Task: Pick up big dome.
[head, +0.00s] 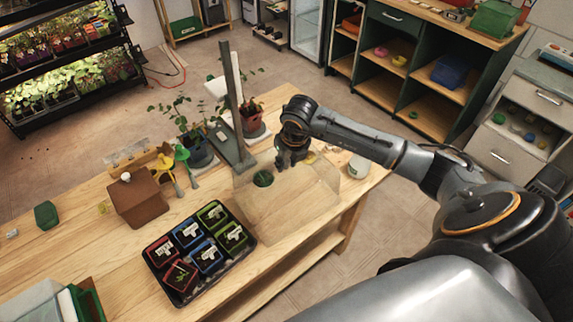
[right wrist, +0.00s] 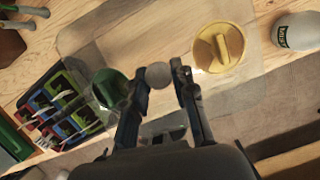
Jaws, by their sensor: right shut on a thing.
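The big dome (head: 300,205) is a clear, box-like cover at the right end of the wooden table. It also shows in the right wrist view (right wrist: 90,48), with a pale round knob (right wrist: 158,76) on top. My right gripper (head: 291,160) is over the dome. In the right wrist view its fingers (right wrist: 158,74) are shut on the knob from both sides. A green round pot (head: 263,178) shows through or beside the clear wall; I cannot tell which. I cannot tell whether the dome's rim touches the table. My left gripper is not in view.
A black tray (head: 151,258) of several seedling pots stands to the dome's left. A grey post stand (head: 240,163) and potted plants are behind it. A yellow lid (right wrist: 218,47) and white jar (head: 358,167) are close by. The table (head: 75,245) has free room at left.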

